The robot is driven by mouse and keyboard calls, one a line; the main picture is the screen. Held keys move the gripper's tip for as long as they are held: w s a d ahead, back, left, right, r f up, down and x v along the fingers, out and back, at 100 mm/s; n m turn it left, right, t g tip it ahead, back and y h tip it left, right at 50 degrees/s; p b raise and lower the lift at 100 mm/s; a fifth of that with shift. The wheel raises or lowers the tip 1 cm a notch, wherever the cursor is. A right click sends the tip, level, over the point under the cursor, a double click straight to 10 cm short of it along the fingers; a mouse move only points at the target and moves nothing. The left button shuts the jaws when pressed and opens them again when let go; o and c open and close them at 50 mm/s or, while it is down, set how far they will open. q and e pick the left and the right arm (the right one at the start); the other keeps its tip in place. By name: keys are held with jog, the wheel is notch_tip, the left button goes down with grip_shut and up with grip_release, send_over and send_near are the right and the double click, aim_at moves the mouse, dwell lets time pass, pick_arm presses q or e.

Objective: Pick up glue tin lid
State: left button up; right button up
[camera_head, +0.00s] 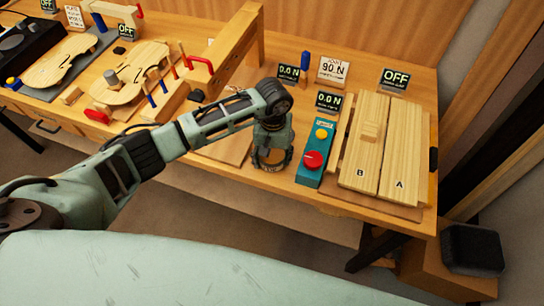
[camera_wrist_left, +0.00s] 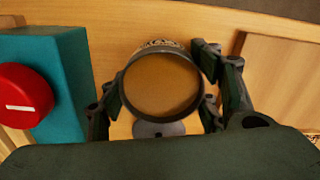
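The glue tin (camera_head: 268,166) stands on the bench under my left gripper (camera_head: 271,150). In the left wrist view a round, amber-brown top with a dark rim (camera_wrist_left: 162,87) shows between the fingers; I cannot tell whether this is the lid or the open tin. A patterned edge shows on its far side. A small grey disc (camera_wrist_left: 158,129) shows at its near edge. My left gripper (camera_wrist_left: 160,92) is open, its fingers apart on either side of the rim; contact is unclear. My right gripper is out of view.
A teal control box (camera_head: 316,153) with a red button stands close to the right of the tin. Beyond it lie wooden boards A (camera_head: 401,150) and B (camera_head: 364,140). Violin parts (camera_head: 128,72) and clamps occupy the left. The bench's front edge is close.

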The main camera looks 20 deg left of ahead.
pick_arm(q)
jog(key=shift+r, duration=0.1)
jog(key=c, duration=0.9)
